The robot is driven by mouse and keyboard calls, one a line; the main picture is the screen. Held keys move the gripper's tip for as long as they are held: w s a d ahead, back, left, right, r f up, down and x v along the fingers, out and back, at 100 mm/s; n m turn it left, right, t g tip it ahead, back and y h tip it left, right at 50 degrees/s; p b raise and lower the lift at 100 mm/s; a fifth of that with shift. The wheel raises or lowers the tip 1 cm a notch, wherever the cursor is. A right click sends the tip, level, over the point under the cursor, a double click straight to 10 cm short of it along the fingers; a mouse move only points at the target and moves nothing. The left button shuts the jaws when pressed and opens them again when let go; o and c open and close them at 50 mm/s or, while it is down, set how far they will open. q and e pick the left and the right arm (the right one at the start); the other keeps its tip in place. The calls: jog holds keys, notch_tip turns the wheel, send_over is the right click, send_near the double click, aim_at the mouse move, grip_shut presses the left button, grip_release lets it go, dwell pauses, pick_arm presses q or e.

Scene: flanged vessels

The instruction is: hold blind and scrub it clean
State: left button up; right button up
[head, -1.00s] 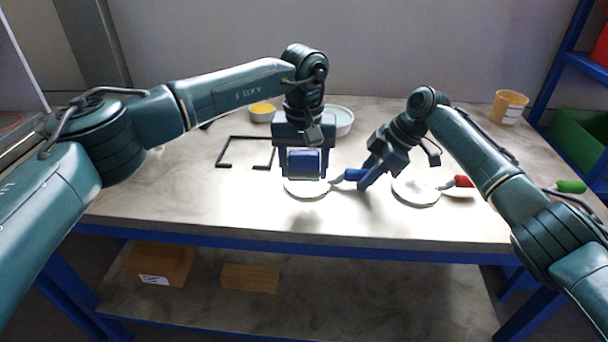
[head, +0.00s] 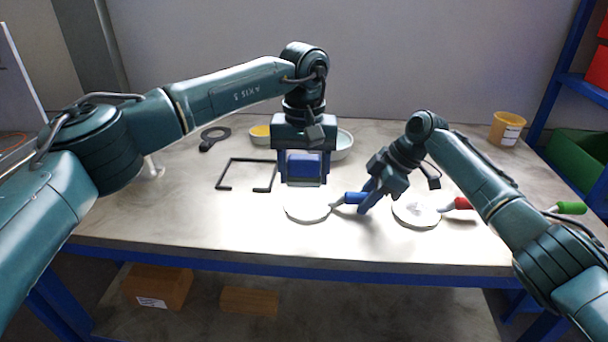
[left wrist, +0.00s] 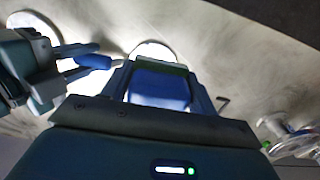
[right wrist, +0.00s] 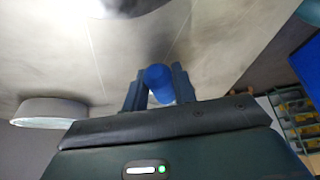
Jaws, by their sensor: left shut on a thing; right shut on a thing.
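The blind is a pale round disc (head: 308,206) with a blue handle (head: 356,197). My right gripper (head: 374,197) is shut on that handle, which also shows between its fingers in the right wrist view (right wrist: 158,82). My left gripper (head: 304,180) is shut on a blue block (head: 305,166), the scrubber. In the left wrist view the block (left wrist: 160,88) has a green layer (left wrist: 158,66) along its far edge. The block is over the disc's far side in the head view, seemingly apart from it. The disc looks pale; any remaining dirt is too small to tell.
A second disc (head: 415,211) with a red handle (head: 462,204) lies just right of my right gripper. A green handle (head: 571,208) is farther right. A black frame (head: 246,160), a dark ring (head: 214,137) and a yellow cup (head: 507,129) stand farther back.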

jog(key=o, duration=0.9)
jog(key=shift+o, duration=0.2)
jog(key=v, duration=1.2)
